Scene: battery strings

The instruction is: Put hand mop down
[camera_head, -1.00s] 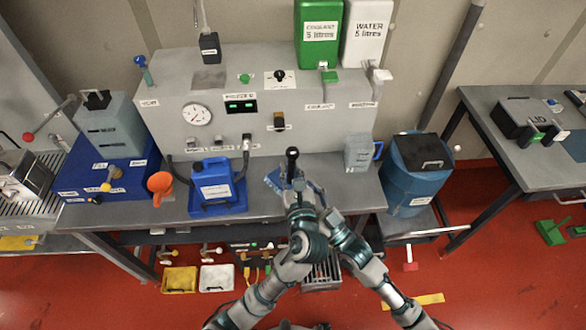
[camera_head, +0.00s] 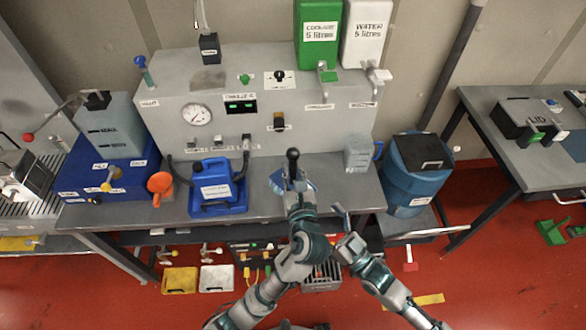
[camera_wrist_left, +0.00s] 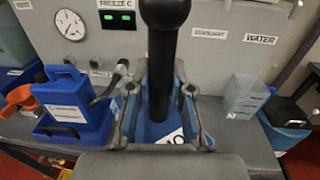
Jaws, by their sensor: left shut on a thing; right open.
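The hand mop has a black upright handle (camera_head: 293,156) and a blue head (camera_head: 277,181), partly hidden behind my left gripper. My left gripper (camera_head: 297,186) is shut on the mop over the front middle of the grey bench. In the left wrist view, the black handle (camera_wrist_left: 165,60) rises between the two fingers (camera_wrist_left: 160,112), with the blue head and a white label (camera_wrist_left: 172,137) below. I cannot tell whether the head touches the bench. My right gripper (camera_head: 342,218) is open and empty, lower and to the right, by the bench's front edge.
A blue jerrycan (camera_head: 215,186) in a blue tray and an orange funnel (camera_head: 160,183) stand left of the mop. A clear jug (camera_head: 358,153) stands to the right, near a blue bin (camera_head: 415,180). Bare bench (camera_head: 335,170) lies between mop and jug.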

